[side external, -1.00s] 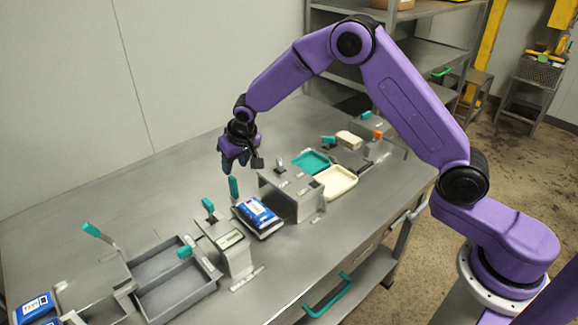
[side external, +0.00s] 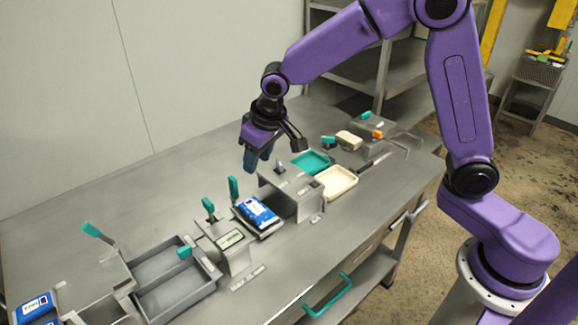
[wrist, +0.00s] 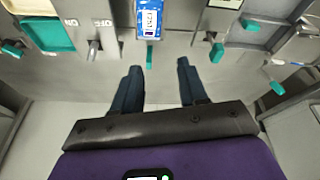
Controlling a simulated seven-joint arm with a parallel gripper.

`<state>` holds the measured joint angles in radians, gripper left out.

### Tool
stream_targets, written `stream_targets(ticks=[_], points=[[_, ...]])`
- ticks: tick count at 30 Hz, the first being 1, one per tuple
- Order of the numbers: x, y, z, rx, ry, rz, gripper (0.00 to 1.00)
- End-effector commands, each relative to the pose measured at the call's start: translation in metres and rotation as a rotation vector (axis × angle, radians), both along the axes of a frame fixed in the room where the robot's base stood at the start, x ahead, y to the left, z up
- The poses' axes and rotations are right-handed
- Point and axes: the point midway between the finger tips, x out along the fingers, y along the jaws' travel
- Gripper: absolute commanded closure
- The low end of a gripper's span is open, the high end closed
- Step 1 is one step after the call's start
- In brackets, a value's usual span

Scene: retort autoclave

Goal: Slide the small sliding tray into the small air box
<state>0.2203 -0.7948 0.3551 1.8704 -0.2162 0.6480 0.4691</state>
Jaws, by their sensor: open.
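A small dark tray (side external: 264,235) carrying a blue and white pouch (side external: 258,211) sits on the bench between two grey metal boxes. An upright teal handle (side external: 233,187) stands at its back end and also shows in the wrist view (wrist: 149,57). The left box (side external: 236,262) has a label plate on top and a teal lever; the right box (side external: 302,205) has a metal lever. I cannot tell which box is the small air box. My gripper (side external: 256,164) is open and empty above the bench, behind the right box. In the wrist view, its fingertips (wrist: 158,68) are apart, below the handle.
A teal tray (side external: 311,155) and a cream tray (side external: 350,182) lie right of the right box. A grey divided bin (side external: 165,262) with teal handles stands at left, with more pouches (side external: 36,306) beyond it. The back of the bench is clear.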

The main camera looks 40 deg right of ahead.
Motion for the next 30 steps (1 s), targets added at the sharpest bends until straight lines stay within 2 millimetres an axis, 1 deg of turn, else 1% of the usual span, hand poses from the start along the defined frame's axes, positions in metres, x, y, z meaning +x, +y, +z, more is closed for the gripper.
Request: stream_targets(ticks=[1,9,15,21,30], points=[[-0.009,-0.001,0.002,-0.003,0.005,0.02,0.57],[-0.053,-0.005,0.011,-0.023,0.038,0.129,0.57],[-0.077,-0.009,0.015,-0.035,0.057,0.188,0.57],[-0.088,-0.01,0.016,-0.039,0.067,0.215,0.57],[-0.088,-0.011,0.016,-0.04,0.067,0.217,0.57]])
